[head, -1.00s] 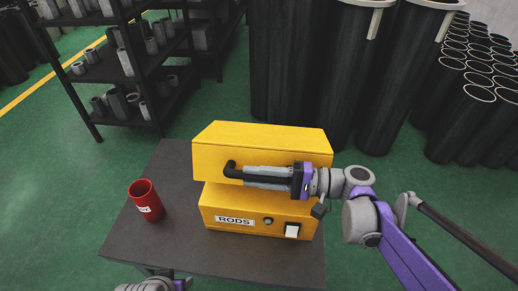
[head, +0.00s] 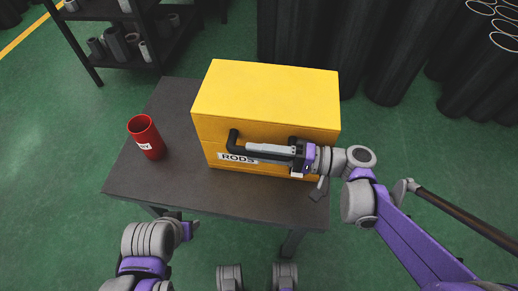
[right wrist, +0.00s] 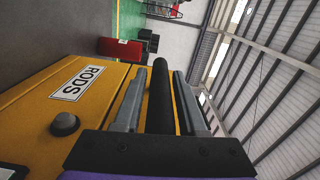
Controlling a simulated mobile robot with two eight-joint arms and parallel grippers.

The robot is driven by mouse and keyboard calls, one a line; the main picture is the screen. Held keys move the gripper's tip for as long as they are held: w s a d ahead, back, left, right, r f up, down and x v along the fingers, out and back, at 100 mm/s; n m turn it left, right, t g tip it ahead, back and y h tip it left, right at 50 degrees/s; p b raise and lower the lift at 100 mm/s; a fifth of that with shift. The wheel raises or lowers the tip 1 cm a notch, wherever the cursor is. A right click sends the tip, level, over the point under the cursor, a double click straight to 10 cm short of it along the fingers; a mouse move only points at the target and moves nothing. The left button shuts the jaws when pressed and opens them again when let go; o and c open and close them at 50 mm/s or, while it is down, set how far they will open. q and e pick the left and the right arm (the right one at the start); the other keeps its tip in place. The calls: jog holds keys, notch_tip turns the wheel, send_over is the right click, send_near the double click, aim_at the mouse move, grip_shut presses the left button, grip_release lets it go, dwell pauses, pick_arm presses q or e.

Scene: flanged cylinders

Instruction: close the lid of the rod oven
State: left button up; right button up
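The yellow rod oven (head: 225,165) stands on a dark table, its RODS label partly covered by the handle. Its lid (head: 265,92) lies nearly level over the base, with only a thin seam showing at the front. A black handle (head: 234,142) sticks out from the lid's front. My right gripper (head: 271,150) is at this handle, with one finger on either side of the bar; the right wrist view shows the handle (right wrist: 160,95) closely between the fingers. My left gripper (head: 187,228) hangs near the table's front left, apart from the oven; its fingers are not clear.
A red cup (head: 146,137) stands on the dark table (head: 165,185), left of the oven. A black shelf (head: 90,15) with grey cylinders is at the back left. Tall dark cylinders (head: 400,60) stand behind the oven. Green floor is clear around the table.

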jog(key=shift+o, duration=0.9)
jog(key=v, duration=1)
jog(key=shift+d, duration=0.4)
jog(key=shift+s, duration=0.1)
